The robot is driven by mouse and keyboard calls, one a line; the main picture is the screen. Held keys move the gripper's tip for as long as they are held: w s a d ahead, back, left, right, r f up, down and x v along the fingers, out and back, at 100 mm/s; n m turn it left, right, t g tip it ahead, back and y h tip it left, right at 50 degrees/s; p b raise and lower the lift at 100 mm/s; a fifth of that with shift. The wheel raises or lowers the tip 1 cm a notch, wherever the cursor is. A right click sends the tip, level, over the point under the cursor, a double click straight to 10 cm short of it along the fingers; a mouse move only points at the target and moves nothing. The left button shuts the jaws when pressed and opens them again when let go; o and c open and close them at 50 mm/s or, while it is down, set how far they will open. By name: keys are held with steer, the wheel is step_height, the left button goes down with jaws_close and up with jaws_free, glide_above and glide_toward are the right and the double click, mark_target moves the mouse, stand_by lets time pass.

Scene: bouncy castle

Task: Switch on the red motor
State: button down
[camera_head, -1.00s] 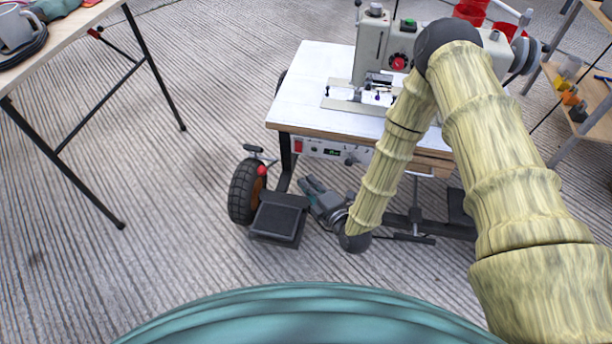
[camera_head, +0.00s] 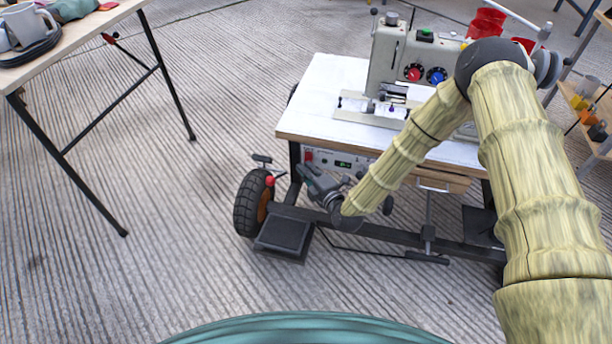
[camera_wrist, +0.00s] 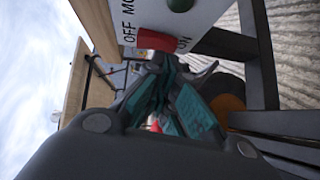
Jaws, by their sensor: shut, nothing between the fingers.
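A red rocker switch (camera_head: 309,156) sits at the left end of the light control panel (camera_head: 338,162) under the sewing table's front edge. In the wrist view the red switch (camera_wrist: 157,40) lies between the printed words OFF and ON, beside a dark green round knob (camera_wrist: 180,4). My gripper (camera_head: 307,175) is shut and empty, just below the switch in the head view. In the wrist view its fingertips (camera_wrist: 160,68) are close to the switch and partly cover its surroundings. I cannot tell whether they touch it.
The sewing machine (camera_head: 398,60) stands on the white-topped table (camera_head: 330,90). A wheel (camera_head: 252,203) and black pedal (camera_head: 284,236) stand below left. Another table (camera_head: 75,38) is at far left, shelves (camera_head: 590,110) at right. Floor between the left table and the wheel is clear.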

steer(key=shift+f, duration=0.1)
stand_by(0.3)
steer(key=shift+w+d+f, duration=0.1)
steer(key=shift+w+d, duration=0.05)
steer(key=shift+w, duration=0.15)
steer(key=s+d+f+p, duration=0.1)
steer(key=s+d+p, duration=0.3)
steer(key=s, duration=0.8)
steer(key=shift+s+f, duration=0.3)
steer(key=shift+f, duration=0.05)
